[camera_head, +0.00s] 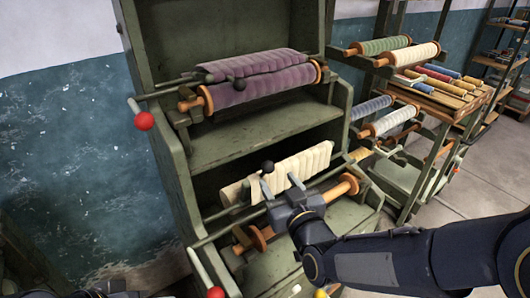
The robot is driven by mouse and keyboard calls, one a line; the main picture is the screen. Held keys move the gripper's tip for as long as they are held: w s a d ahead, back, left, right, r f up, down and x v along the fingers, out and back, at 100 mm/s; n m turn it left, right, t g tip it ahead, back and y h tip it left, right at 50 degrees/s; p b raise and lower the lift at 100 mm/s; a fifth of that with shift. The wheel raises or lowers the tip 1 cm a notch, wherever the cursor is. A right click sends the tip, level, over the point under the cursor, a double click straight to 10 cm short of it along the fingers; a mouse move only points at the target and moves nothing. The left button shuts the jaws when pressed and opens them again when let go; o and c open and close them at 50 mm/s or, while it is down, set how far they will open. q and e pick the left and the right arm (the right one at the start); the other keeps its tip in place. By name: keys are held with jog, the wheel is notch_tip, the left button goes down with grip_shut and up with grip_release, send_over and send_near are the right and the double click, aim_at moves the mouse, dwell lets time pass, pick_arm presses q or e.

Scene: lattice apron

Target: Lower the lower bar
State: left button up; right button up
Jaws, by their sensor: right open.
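A green wooden stand (225,150) holds two tiers. The lower tier has a long cream cloth-covered bar (310,161) with a black knob (267,167) near its middle. An orange-ended roller (346,186) lies below it, partly hidden by my right gripper. My right gripper (280,184) is open, with its fingers in front of the cream bar, just below the knob. I cannot tell whether they touch the bar. The upper tier has a purple cloth-covered bar (262,65) with its own black knob (239,85), over a purple roller (255,88).
Levers with red balls stick out at the stand's left side, one high (144,121) and one low (216,293). A rack of coloured rolls (384,45) stands close on the right. Open floor (487,165) lies farther right.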

aim_at(265, 163)
jog(key=shift+a+r+t, duration=0.25)
jog(key=shift+a+t, duration=0.05)
jog(key=shift+a, duration=0.1)
jog(key=shift+w+a+r, duration=0.1)
jog(key=shift+w, duration=0.15)
jog(key=p+x, duration=0.1)
jog(key=x, duration=0.6)
jog(key=shift+w+p, duration=0.15)
jog(key=shift+p, duration=0.25)
grip_shut()
